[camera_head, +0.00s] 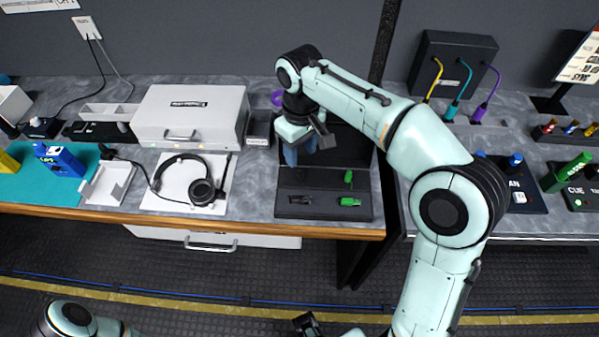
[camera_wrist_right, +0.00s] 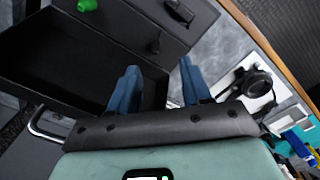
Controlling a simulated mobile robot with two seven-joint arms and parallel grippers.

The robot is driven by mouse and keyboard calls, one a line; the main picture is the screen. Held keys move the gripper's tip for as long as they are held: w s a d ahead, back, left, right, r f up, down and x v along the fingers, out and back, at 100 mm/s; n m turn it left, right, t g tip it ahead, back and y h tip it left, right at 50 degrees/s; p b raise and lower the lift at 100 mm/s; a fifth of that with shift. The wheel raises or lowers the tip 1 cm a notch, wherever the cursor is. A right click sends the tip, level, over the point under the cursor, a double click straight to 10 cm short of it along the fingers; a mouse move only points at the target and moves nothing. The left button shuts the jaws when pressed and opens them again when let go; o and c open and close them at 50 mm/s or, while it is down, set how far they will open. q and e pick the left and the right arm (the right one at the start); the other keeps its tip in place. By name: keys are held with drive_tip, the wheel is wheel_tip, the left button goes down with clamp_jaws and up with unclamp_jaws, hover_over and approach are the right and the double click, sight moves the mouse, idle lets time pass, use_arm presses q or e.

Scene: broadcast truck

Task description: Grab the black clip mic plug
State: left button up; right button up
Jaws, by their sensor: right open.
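A black tray (camera_head: 322,210) on the counter holds small black and green parts. A small black part (camera_head: 300,199) lies at its front left; it also shows at the top of the right wrist view (camera_wrist_right: 180,12). A second small black piece (camera_wrist_right: 154,44) stands nearer the fingers in that view; in the head view my gripper seems to hide it. I cannot tell which is the clip mic plug. My right gripper (camera_head: 298,150) is above the tray's back left, its blue fingers apart and empty in the right wrist view (camera_wrist_right: 158,82).
Green parts (camera_head: 350,201) lie at the tray's right. An open black case section (camera_wrist_right: 80,60) is behind the tray. Headphones (camera_head: 202,190) and a white case (camera_head: 190,115) stand left. Coloured cables (camera_head: 462,90) hang at the back right.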

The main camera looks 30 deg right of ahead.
sight(301, 169)
drive_tip(key=f, duration=0.3)
drive_tip(key=f+b, duration=0.1)
drive_tip(key=f, duration=0.2)
drive_tip(key=w+f, duration=0.1)
drive_tip(key=f, duration=0.2)
drive_tip(key=shift+d, duration=0.35)
drive_tip(key=shift+r, duration=0.1)
clamp_jaws()
